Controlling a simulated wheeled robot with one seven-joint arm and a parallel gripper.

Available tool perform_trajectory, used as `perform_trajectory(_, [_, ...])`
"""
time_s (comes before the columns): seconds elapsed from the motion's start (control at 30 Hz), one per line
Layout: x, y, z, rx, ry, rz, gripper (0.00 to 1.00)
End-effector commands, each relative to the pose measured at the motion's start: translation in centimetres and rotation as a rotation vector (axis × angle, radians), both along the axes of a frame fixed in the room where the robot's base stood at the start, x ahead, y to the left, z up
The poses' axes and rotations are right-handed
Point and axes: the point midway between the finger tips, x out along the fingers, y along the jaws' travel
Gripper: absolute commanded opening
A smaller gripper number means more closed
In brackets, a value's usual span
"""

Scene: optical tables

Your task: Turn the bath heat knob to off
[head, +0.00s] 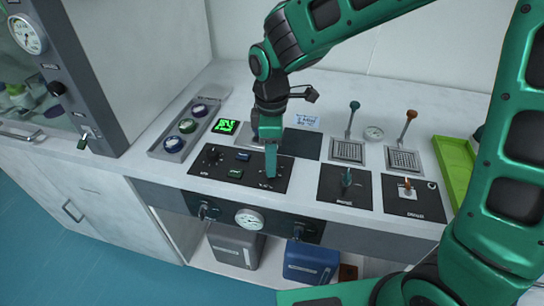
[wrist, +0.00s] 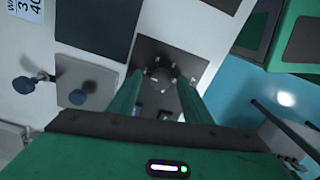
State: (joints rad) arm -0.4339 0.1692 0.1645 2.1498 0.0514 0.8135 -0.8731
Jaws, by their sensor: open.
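A dark control panel (head: 232,178) lies on the worktop, with a black knob (head: 211,153) at its left, and blue and green buttons in the middle. My gripper (head: 270,174) points down over the panel's right part and hides what lies under it in the head view. In the wrist view, a round dark knob (wrist: 160,73) with pale marks around it shows between the tips of my open gripper (wrist: 162,86). The labels are too small to read, so I cannot tell which knob is the bath heat. I cannot tell whether the fingers touch the knob.
Two lever switches (head: 347,180) (head: 407,188) sit on panels to the right. Two tall levers (head: 352,115) (head: 407,124) stand behind them. A gauge (head: 249,220) is on the front below.

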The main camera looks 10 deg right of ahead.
Motion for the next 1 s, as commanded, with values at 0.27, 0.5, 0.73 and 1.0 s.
perform_trajectory(0.27, [0.1, 0.0, 4.7, 0.003, -0.003, 0.0, 0.45])
perform_trajectory(0.5, [0.1, 0.0, 8.6, 0.001, -0.002, 0.0, 0.45])
perform_trajectory(0.73, [0.1, -0.1, 10.1, 0.0, 0.0, -0.001, 0.45])
perform_trajectory(1.0, [0.0, -0.1, 10.2, -0.001, 0.001, -0.001, 0.45])
